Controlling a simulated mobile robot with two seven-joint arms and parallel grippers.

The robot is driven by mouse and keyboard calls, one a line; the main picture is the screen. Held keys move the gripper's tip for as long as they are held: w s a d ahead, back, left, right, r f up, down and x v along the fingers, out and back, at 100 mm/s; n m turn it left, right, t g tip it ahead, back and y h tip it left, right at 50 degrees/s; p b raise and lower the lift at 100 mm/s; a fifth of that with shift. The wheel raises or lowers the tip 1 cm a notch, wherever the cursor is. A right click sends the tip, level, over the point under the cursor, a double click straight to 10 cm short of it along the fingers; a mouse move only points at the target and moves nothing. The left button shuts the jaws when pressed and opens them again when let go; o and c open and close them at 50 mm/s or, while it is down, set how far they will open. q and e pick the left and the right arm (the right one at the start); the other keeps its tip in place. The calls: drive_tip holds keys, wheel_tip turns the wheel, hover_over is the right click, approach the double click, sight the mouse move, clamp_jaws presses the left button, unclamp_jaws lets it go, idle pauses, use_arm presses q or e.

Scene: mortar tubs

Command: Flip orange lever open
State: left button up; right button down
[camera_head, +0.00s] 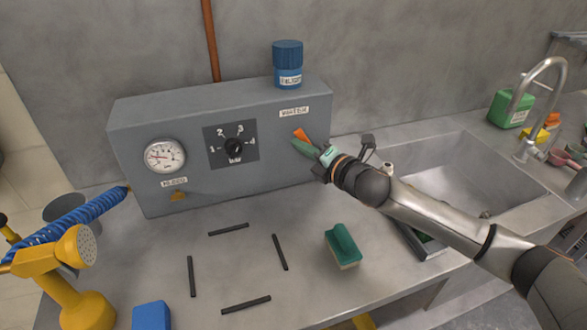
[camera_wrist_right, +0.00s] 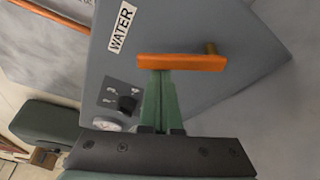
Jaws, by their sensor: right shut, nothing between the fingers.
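The orange lever (camera_head: 301,135) is on the front of the grey box (camera_head: 190,120), below the "WATER" label (camera_head: 294,112). My right gripper (camera_head: 305,147) is at the lever in the head view. My left gripper is not in view.
A sponge (camera_head: 343,245) and black strips (camera_head: 229,229) lie on the counter. A sink (camera_head: 455,180) is at right, a yellow watering can (camera_head: 75,280) at left.

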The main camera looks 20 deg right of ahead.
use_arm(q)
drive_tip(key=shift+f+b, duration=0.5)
use_arm(e)
drive_tip(key=d+m, duration=0.1)
drive_tip(key=m, duration=0.1)
drive_tip(key=d+r+m+t+y, duration=0.1)
drive_tip(key=m, duration=0.2)
drive_tip(key=shift+d+r+t, duration=0.1)
drive_tip(key=shift+d+t, duration=0.2)
drive_tip(key=shift+d, duration=0.1)
drive_tip(key=shift+w, duration=0.1)
